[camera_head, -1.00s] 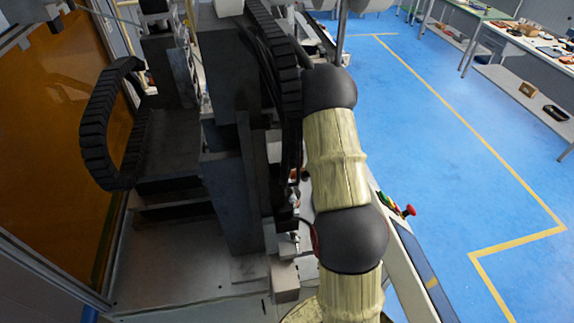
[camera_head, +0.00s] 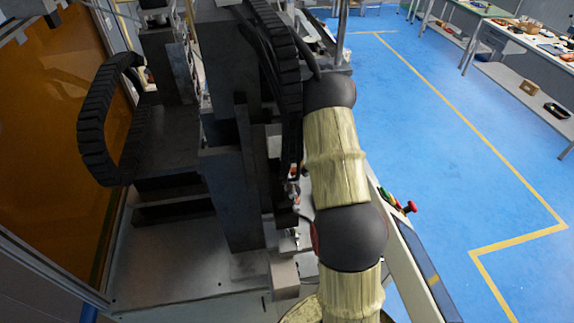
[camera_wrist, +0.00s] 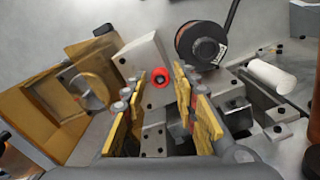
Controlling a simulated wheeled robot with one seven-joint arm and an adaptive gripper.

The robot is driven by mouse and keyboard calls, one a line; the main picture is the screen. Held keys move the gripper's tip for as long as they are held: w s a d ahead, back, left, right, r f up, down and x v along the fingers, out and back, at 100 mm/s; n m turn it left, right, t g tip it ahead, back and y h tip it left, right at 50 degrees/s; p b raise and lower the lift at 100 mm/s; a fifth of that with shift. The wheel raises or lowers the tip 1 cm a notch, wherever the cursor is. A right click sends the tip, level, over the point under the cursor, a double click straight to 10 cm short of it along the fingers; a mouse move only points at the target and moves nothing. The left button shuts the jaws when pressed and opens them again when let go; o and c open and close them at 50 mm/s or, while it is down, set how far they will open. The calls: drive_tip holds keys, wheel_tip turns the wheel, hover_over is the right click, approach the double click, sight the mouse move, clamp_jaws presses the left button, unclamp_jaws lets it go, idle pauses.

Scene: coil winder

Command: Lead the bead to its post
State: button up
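A small red ring with a dark centre (camera_wrist: 161,78), which may be the bead, shows in the wrist view in front of a pale grey angular block (camera_wrist: 141,58). My gripper (camera_wrist: 160,92) is open, with yellow-padded fingers to the left and right of the ring's line of sight. I see no contact between fingers and ring, and the depth between them is hard to judge. I cannot tell which part is the post. In the head view my arm hides the gripper, and I cannot make out the ring there.
A dark spool with copper-coloured winding (camera_wrist: 201,45) and a white cylinder (camera_wrist: 271,77) lie right of the fingers. An amber panel (camera_wrist: 38,121) is at left. In the head view, the winder's dark column (camera_head: 230,175) and cable chain (camera_head: 97,125) crowd my arm; blue floor (camera_head: 440,150) is clear.

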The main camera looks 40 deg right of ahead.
drive_tip(key=shift+o, duration=0.9)
wheel_tip(320, 180, up, 12)
idle(0.5)
